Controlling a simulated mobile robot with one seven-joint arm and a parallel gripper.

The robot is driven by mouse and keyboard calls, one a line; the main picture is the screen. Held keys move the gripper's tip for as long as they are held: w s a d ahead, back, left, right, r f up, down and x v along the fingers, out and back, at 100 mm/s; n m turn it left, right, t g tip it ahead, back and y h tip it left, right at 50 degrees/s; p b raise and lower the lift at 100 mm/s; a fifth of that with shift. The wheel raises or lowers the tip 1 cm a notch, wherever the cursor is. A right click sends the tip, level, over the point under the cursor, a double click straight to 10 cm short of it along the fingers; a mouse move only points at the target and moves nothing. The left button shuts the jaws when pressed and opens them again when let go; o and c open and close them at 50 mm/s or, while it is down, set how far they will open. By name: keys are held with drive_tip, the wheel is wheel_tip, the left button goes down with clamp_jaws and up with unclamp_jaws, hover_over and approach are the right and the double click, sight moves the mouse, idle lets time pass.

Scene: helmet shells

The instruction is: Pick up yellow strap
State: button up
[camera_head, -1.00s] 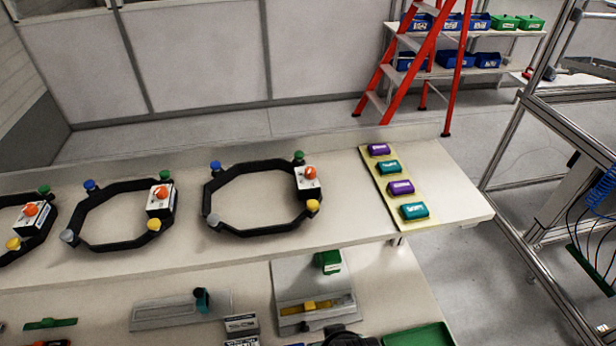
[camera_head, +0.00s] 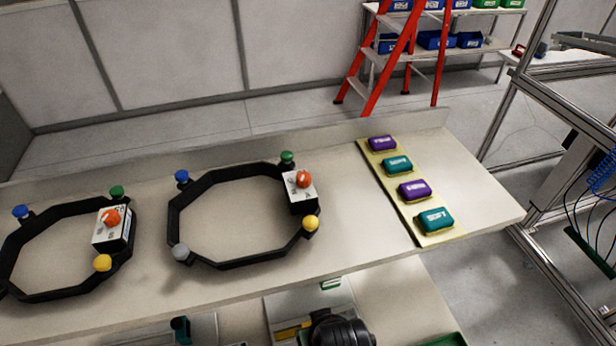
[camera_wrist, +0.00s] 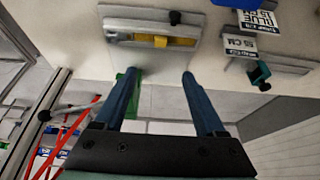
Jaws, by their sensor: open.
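The yellow strap (camera_wrist: 160,41) shows in the wrist view as a short yellow piece in a grey metal fixture, above and beyond my fingertips. In the head view, a strip of the yellow strap (camera_head: 288,333) shows at the bottom on the lower shelf, partly hidden by a dark part of my arm. My gripper (camera_wrist: 159,77) is open, with two blue fingers spread and nothing between them. The strap lies apart from both fingers.
A teal clamp (camera_wrist: 260,75) and a white label (camera_wrist: 240,46) lie right of the strap in the wrist view. The upper table (camera_head: 340,240) overhangs the lower shelf. It carries black octagonal frames (camera_head: 245,265) and a yellow board with teal and purple blocks (camera_head: 397,165).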

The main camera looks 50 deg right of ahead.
drive_tip(key=x, duration=0.3)
drive_tip(key=b+x, duration=0.1)
drive_tip(key=x, duration=0.7)
drive_tip(key=shift+s+a+f+b, duration=0.15)
drive_tip(key=shift+s+f+b, duration=0.15)
drive_tip(key=shift+f+b, duration=0.1)
drive_tip(key=shift+x, duration=2.6)
drive_tip(key=shift+w+r, duration=0.1)
drive_tip(key=shift+w, duration=0.05)
clamp_jaws()
